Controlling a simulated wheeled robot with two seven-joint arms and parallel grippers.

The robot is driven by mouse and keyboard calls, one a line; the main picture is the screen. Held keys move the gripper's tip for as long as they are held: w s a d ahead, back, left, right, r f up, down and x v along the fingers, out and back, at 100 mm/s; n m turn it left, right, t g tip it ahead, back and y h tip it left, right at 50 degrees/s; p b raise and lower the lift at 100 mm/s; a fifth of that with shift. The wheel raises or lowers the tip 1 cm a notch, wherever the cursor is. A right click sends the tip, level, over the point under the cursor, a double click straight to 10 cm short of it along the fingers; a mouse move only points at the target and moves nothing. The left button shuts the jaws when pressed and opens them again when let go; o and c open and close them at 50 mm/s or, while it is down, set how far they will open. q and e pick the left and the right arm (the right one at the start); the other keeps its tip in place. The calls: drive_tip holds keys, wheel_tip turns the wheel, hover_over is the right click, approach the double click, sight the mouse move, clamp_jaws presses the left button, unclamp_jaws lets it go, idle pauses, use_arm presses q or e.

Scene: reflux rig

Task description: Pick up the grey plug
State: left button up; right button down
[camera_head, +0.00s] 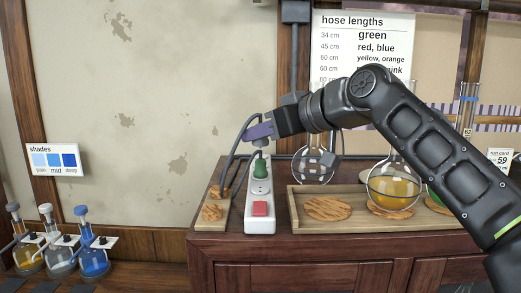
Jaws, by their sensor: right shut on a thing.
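My right gripper (258,132) reaches in from the right and is shut, above the white power strip (260,205). A dark cable (228,158) runs from its jaws down to the wooden holder at the left. The grey plug is mostly hidden between the fingers, and I cannot make out its outline. A green plug (260,168) sits upright in the strip's far end, just below the gripper. The strip has a red switch (260,208) at its near end. My left gripper is not in view.
A wooden holder (213,223) stands left of the strip. A wooden tray (345,226) to the right carries cork mats and a round flask of yellow liquid (392,190), close under my arm. Several small stoppered flasks (93,255) stand at the lower left.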

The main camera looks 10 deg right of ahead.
drive_tip(key=shift+r, duration=0.3)
idle(0.5)
drive_tip(key=shift+r+p, duration=1.75)
